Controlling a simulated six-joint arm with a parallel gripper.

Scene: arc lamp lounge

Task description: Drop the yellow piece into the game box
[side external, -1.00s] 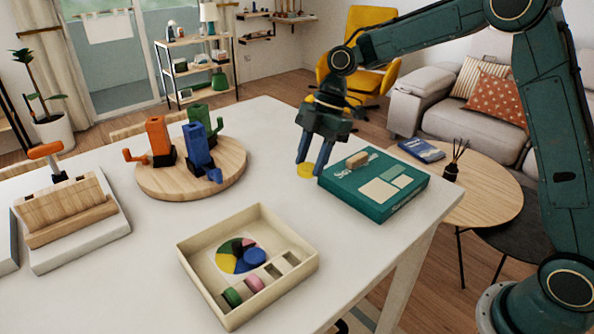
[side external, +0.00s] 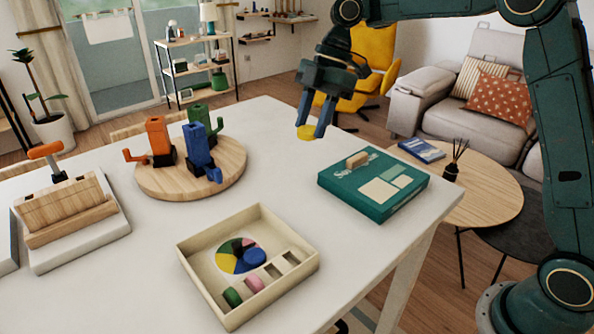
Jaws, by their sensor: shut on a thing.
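The yellow piece (side external: 306,132) is a small flat disc. My gripper (side external: 312,122) is shut on it and holds it in the air above the far part of the white table, left of and higher than the teal box. The game box (side external: 188,253) is an open cream tray at the table's near side. A green piece (side external: 232,297) and a pink piece (side external: 254,284) sit in slots; other slots look empty.
A teal lidded box (side external: 358,202) with a small wooden block (side external: 357,160) on top lies at the table's right. A round wooden board (side external: 222,180) carries orange, blue and green figures. A wooden stand (side external: 70,213) is at left. The table (side external: 290,190) is bare between board and teal box.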

